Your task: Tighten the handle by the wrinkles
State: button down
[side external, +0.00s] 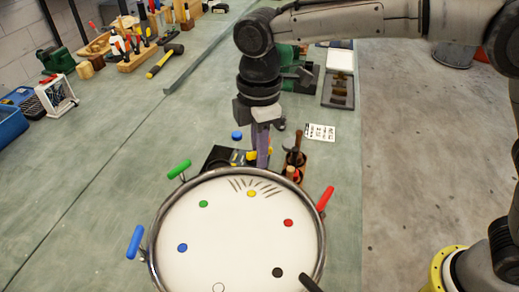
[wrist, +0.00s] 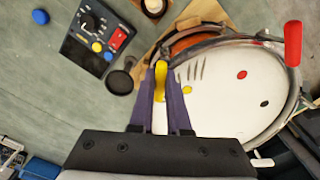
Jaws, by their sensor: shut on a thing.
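The drum (side external: 232,240) lies with its pale skin up in a metal rim. Dark wrinkles (side external: 255,187) fan out beside the yellow dot (side external: 251,194) near the far edge; they also show in the wrist view (wrist: 193,71). My gripper (side external: 262,160) is at that far rim, pointing down. In the wrist view its purple fingers (wrist: 160,88) are closed around the yellow handle (wrist: 160,80) next to the wrinkles. Other handles on the rim are green (side external: 179,169), blue (side external: 135,242), red (side external: 325,199) and black (side external: 311,284). The handle's lower end is hidden.
A black control box (wrist: 98,40) with a red switch stands close to the gripper, with a blue disc (side external: 237,135) near it. A wooden tool stand (side external: 294,162) is right of the gripper.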

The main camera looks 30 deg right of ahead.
jog(key=shift+r, duration=0.1)
dwell(0.3)
jog(key=c, duration=0.9)
grip_release()
notch_tip(320, 180, up, 14)
jog(key=shift+f, duration=0.15)
